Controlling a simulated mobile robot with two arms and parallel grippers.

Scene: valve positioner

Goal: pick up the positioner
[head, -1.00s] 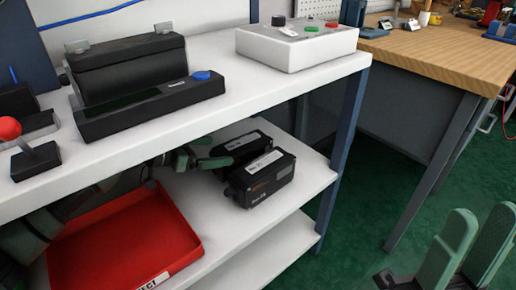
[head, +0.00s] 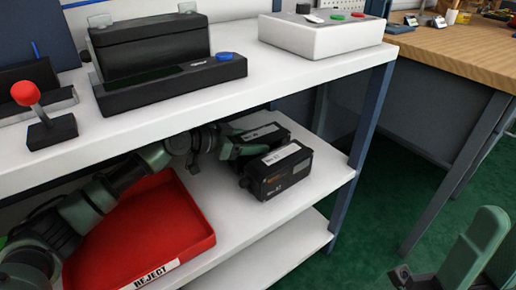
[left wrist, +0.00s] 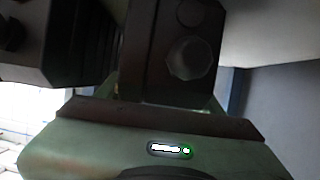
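Two black box-shaped positioners with pale labels on top sit side by side on the middle shelf, a front one (head: 277,176) and a rear one (head: 268,133). My left gripper (head: 242,149) reaches in from the left; one green finger lies between the two boxes. In the left wrist view a dark box with a round fitting (left wrist: 190,58) is between the finger ends, and another dark box (left wrist: 50,42) is at left. Whether the fingers press on the box is unclear. My right gripper (head: 480,255) is open and empty at lower right.
A red tray (head: 190,245) labelled REJECT stands on the shelf (head: 318,188) below my left arm. The white worktop (head: 275,80) overhangs it, carrying a black device (head: 165,80), a red-knobbed lever (head: 40,110) and a white button box (head: 325,38). A table leg (head: 368,120) stands at right.

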